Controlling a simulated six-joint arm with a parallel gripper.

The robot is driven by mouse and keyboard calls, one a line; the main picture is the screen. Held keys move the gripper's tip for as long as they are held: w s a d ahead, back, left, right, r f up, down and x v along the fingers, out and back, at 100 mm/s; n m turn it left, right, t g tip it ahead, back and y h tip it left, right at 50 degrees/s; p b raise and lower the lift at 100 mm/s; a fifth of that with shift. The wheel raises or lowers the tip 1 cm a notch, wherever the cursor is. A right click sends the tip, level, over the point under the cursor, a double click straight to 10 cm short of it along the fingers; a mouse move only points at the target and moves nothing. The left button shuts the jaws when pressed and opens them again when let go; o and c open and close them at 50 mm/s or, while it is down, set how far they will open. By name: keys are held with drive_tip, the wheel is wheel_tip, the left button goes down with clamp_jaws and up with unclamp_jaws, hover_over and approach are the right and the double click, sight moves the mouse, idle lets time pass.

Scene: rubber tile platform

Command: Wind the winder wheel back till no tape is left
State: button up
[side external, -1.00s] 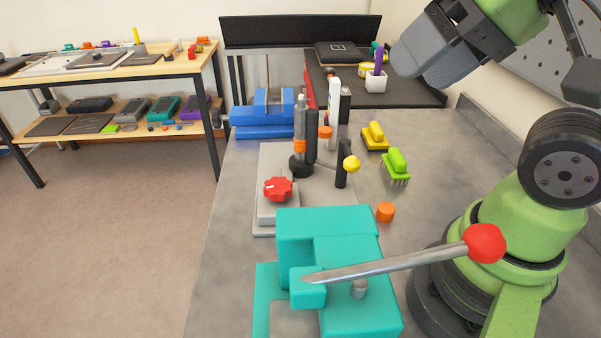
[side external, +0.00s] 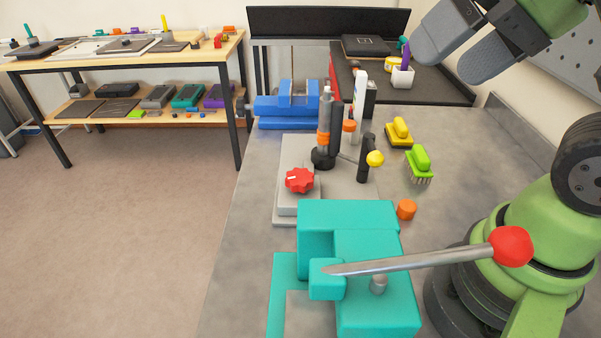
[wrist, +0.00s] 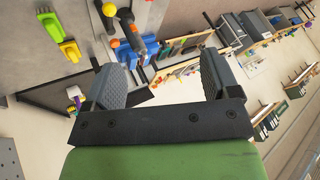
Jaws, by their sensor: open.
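A red lobed knob (side external: 299,180) with a white mark sits on a grey block on a flat grey base plate (side external: 290,217). I cannot tell whether it is the winder wheel, and I make out no strip of tape on it. A dark upright post with an orange band (side external: 323,138) stands just behind it. My gripper (side external: 458,52) is high at the upper right, well away from the knob, with its two grey fingers apart. In the wrist view my gripper (wrist: 162,78) is open, with nothing held between the fingers.
A teal fixture (side external: 348,225) with a red-balled lever (side external: 511,246) stands in front. A blue vise (side external: 287,105) is behind. A yellow brush (side external: 399,134), green brush (side external: 419,164) and orange cap (side external: 406,209) lie to the right. A yellow-balled handle (side external: 375,158) stands beside the post.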

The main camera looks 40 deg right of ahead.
drive_tip(key=w+m+g, duration=0.2)
drive_tip(key=w+m, duration=0.1)
drive_tip(key=w, duration=0.4)
drive_tip(key=m+g+h, duration=0.2)
drive_tip(key=m+g, duration=0.3)
drive_tip(key=m, duration=0.3)
hover_over(301, 174)
wheel_tip(301, 174, down, 17)
drive_tip(key=shift+r, duration=0.15)
wheel_tip(301, 174, down, 9)
drive_tip(key=shift+f, duration=0.1)
drive_tip(key=c, duration=0.9)
